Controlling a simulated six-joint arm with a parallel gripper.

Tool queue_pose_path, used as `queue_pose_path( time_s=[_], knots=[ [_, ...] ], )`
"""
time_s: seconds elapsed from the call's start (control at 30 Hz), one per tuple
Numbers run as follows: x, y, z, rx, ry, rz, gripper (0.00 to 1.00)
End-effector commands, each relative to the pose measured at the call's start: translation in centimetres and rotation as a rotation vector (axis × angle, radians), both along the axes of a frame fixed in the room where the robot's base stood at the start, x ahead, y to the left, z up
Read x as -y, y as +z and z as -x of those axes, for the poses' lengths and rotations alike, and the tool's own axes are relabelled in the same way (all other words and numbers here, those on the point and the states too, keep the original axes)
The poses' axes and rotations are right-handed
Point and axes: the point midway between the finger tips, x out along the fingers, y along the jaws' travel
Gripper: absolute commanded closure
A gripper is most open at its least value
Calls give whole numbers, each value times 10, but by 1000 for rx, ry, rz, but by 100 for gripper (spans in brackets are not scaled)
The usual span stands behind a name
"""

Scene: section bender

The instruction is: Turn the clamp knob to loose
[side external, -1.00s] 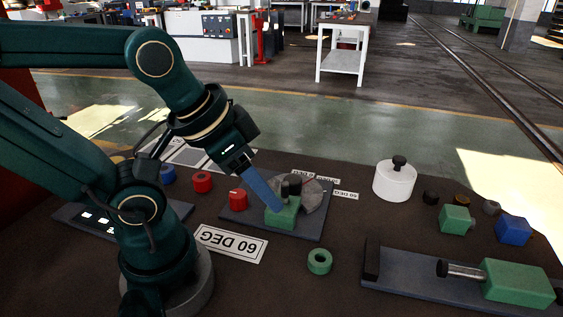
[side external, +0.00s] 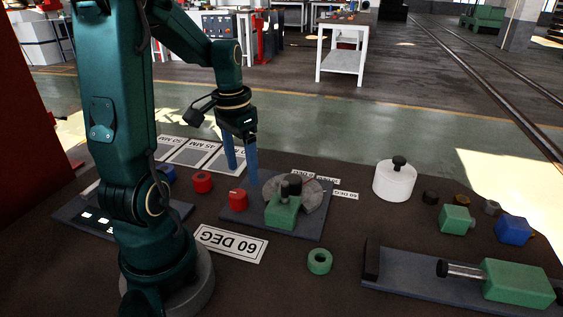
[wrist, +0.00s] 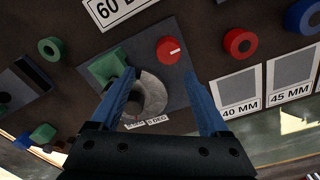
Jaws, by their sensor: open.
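A red knob with a white mark (side external: 237,198), which looks like the clamp knob, stands on the left part of the grey bender plate (side external: 309,232). It also shows in the wrist view (wrist: 170,50), ahead of and between my fingertips. My gripper (side external: 242,171) points down with its two blue fingers apart and empty, above and slightly behind the red knob. It does not appear to touch it. A green block (side external: 281,214) with black knobs on top stands on the plate beside a grey round disc (side external: 314,197).
A red ring (side external: 202,183) lies left of the plate, and a green ring (side external: 319,262) in front. A white cylinder (side external: 394,181) stands to the right. A green block with a rod (side external: 517,283) sits at front right. A "60 DEG" card (side external: 231,244) lies flat.

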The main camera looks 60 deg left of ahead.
Motion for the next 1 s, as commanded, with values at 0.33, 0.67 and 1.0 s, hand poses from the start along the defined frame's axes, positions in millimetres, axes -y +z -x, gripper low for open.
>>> queue_pose_path(
  time_s=[0.33,0.67,1.0],
  knots=[
    [-10,-28,13,-35,86,41,21],
    [-9,-60,13,-34,84,39,21],
    [-9,-62,12,-31,84,35,36]
  ],
)
